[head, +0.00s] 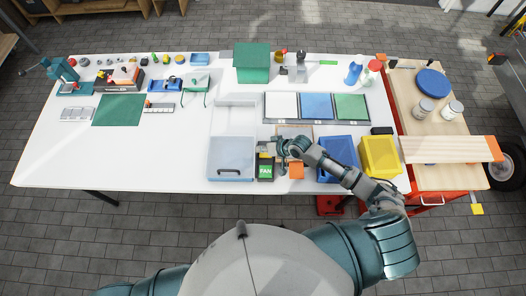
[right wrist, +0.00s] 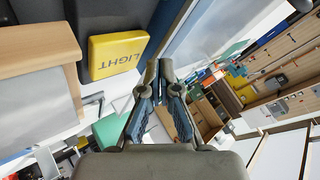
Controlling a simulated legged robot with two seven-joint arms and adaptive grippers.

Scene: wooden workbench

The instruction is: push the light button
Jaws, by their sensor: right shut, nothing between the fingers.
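The yellow light button (right wrist: 118,57), marked LIGHT, sits on a dark base in the right wrist view. In the head view only a small yellow part of it (head: 264,155) shows, just behind the green FAN button (head: 265,170). My right gripper (head: 265,144) is at the light button, its fingers shut and empty. In the right wrist view the shut fingertips (right wrist: 160,66) appear just right of the yellow cap. I cannot tell whether they touch it. My left gripper is not in view.
A clear-lidded tray (head: 231,174) lies left of the buttons. White, blue and green panels (head: 317,106) lie behind. The left front of the white table is clear.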

